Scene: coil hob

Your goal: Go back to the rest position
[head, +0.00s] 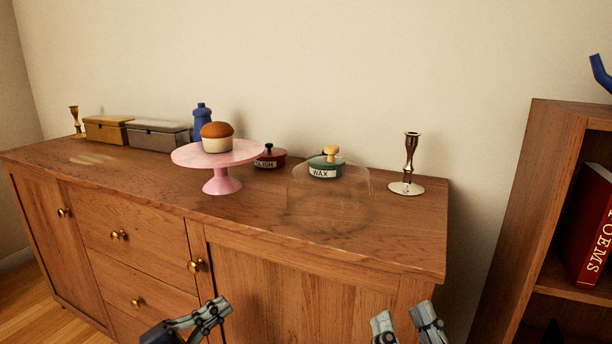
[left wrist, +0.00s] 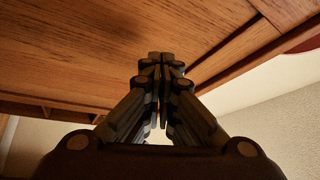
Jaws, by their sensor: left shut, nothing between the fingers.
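My left gripper (head: 220,307) is low in the head view, in front of the sideboard and below its top. Its fingers are shut with nothing between them, and the closed fingers also show in the left wrist view (left wrist: 160,62). My right gripper (head: 405,318) is at the bottom edge, further right. Its two fingers stand apart with nothing seen between them. Both grippers are clear of the objects on top. A muffin (head: 217,137) sits on a pink cake stand (head: 222,183). A clear glass dome (head: 318,212) stands on the sideboard to the right of the stand.
A bookcase (head: 535,160) with a red book (head: 592,225) stands at right.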

